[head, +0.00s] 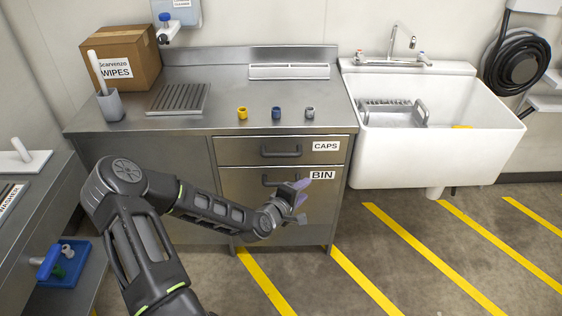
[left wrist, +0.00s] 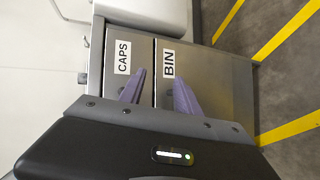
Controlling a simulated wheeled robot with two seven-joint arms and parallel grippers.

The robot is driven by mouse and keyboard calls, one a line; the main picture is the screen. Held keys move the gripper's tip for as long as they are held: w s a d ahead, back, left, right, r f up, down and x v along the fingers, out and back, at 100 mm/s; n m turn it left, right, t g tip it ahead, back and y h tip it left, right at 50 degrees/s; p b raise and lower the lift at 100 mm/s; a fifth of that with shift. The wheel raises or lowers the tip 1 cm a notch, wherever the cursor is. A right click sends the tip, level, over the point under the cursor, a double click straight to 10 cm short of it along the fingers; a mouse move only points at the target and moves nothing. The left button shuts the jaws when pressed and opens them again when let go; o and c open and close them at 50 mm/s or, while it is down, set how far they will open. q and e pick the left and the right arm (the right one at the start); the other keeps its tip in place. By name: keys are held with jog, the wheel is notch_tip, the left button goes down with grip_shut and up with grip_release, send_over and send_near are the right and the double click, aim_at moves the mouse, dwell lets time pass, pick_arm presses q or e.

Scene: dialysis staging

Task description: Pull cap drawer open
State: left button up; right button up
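The cap drawer (head: 240,151), labelled CAPS, is the upper drawer of the steel cabinet and sits shut, flush with the front. Its dark bar handle (head: 281,154) is in plain view in the head view. My left gripper (head: 302,203) is in front of the lower BIN front, below and a little right of the CAPS handle, empty. In the left wrist view its two purple fingers (left wrist: 158,92) stand apart, pointing toward the CAPS front (left wrist: 124,42) and the BIN front (left wrist: 200,70). The fingers hide most of the handles there. My right gripper is not in view.
The BIN front (head: 250,205) has its own handle, partly behind my gripper. Yellow, blue and grey caps (head: 276,113) stand on the counter (head: 200,122). A white sink (head: 430,150) adjoins on the right. A side table (head: 40,200) is at left. Striped floor ahead is clear.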

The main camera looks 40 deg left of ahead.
aim_at(280, 157)
pick_arm(q)
jog(key=a+r+n+t+y, duration=0.1)
jog(key=a+r+n+y, duration=0.2)
jog(key=a, duration=0.8)
jog(key=shift+s+r+t, duration=0.3)
jog(key=shift+s+r, duration=0.1)
jog(key=shift+r, duration=0.45)
jog(key=shift+x, duration=3.9)
jog(key=shift+f, duration=0.15)
jog(key=shift+c, duration=0.2)
grip_shut()
jog(key=shift+s, duration=0.1)
